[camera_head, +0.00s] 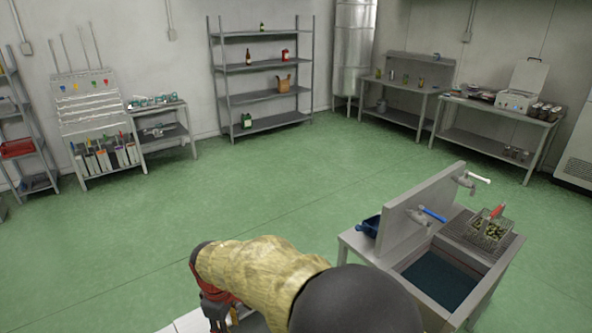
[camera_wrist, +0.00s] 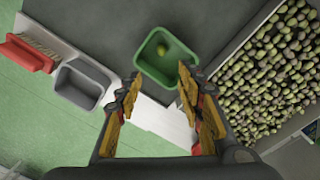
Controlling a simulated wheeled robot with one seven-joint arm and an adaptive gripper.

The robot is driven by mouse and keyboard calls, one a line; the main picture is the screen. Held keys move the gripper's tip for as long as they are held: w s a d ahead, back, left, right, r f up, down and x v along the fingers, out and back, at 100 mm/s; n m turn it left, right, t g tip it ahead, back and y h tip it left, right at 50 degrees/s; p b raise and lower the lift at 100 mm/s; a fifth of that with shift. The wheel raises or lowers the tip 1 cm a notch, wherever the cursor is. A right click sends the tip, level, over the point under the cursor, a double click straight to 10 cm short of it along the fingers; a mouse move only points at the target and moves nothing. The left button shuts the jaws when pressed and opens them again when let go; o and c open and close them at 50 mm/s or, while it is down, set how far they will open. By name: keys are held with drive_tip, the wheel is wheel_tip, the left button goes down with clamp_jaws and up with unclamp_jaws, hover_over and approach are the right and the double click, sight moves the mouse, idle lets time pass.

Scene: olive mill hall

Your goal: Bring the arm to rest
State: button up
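My arm, in a tan sleeve, reaches from the bottom centre of the head view toward the left. My gripper shows in the wrist view (camera_wrist: 157,86) with its two yellow-and-black fingers apart and nothing between them. In the head view only part of it (camera_head: 217,308) shows, red and dark, pointing down at the bottom edge. I cannot tell the height of the fingers above the surface.
In the wrist view a grey tray (camera_wrist: 78,91) and a red-backed brush (camera_wrist: 28,55) lie left, and a bin of olives (camera_wrist: 285,60) right. In the head view a sink (camera_head: 440,278) with a wire basket (camera_head: 489,231) stands right. Open green floor (camera_head: 260,190) lies beyond the arm.

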drive_tip(key=s+d+r+m+t, duration=0.1)
drive_tip(key=s+d+r+m, duration=0.4)
drive_tip(key=d, duration=0.8)
drive_tip(key=s+d+r+m+t, duration=0.2)
drive_tip(key=s+d+r+m, duration=0.3)
drive_tip(key=d, duration=0.8)
drive_tip(key=s+d+r+m+t, duration=0.2)
drive_tip(key=s+d+r+m, duration=0.3)
drive_tip(key=d+r, duration=0.5)
drive_tip(key=s+d, duration=0.2)
drive_tip(key=d, duration=0.1)
drive_tip(key=shift+d+m, duration=0.4)
drive_tip(key=shift+s+r, duration=0.1)
